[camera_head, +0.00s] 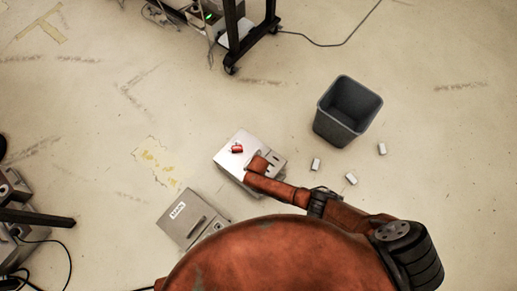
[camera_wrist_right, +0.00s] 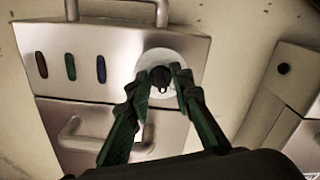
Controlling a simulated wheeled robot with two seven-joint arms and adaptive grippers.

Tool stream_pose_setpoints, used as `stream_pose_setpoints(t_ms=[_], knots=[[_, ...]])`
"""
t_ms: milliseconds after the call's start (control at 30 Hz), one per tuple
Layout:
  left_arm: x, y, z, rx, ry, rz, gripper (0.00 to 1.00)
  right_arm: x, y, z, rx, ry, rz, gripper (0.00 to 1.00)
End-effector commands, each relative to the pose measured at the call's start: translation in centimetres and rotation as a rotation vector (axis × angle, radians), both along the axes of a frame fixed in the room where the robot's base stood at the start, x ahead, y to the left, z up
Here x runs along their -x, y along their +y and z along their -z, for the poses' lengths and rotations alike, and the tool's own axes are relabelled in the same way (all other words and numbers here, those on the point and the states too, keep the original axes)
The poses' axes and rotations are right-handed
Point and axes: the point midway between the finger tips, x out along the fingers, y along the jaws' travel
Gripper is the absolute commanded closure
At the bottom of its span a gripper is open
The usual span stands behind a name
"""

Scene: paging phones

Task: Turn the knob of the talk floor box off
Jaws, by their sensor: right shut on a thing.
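A silver floor box (camera_head: 231,147) with a small red object on its top stands near the middle of the head view. My right gripper (camera_head: 268,160) is over its right side. In the right wrist view a silver box (camera_wrist_right: 110,55) shows three coloured slots, a handle on top and one in front, and a white dial with a black knob (camera_wrist_right: 161,77). My right gripper (camera_wrist_right: 163,72) has its green fingers closed on this knob. My left gripper is not in view.
A dark bin (camera_head: 347,108) stands at the upper right, with a few small white blocks (camera_head: 316,164) on the floor below it. A black wheeled stand (camera_head: 236,35) is at the top. In the right wrist view another box (camera_wrist_right: 290,80) with a dark knob stands at the right.

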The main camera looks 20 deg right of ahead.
Motion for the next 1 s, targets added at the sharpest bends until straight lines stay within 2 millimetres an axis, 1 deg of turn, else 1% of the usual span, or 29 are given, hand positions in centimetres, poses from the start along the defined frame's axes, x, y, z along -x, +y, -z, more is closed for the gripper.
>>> stream_pose_setpoints(t_ms=[200,500,733,1000], knots=[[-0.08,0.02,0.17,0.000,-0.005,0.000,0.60,0.17,-0.12,0.14,0.001,0.004,-0.181,1.00],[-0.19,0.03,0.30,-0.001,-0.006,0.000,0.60,0.10,-0.14,0.15,0.001,0.004,-0.357,1.00],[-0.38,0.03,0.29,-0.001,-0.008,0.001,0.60,0.07,-0.13,0.14,0.001,0.004,-0.419,1.00],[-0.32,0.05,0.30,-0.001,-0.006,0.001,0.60,0.05,-0.15,0.14,0.000,0.004,-0.434,1.00]])
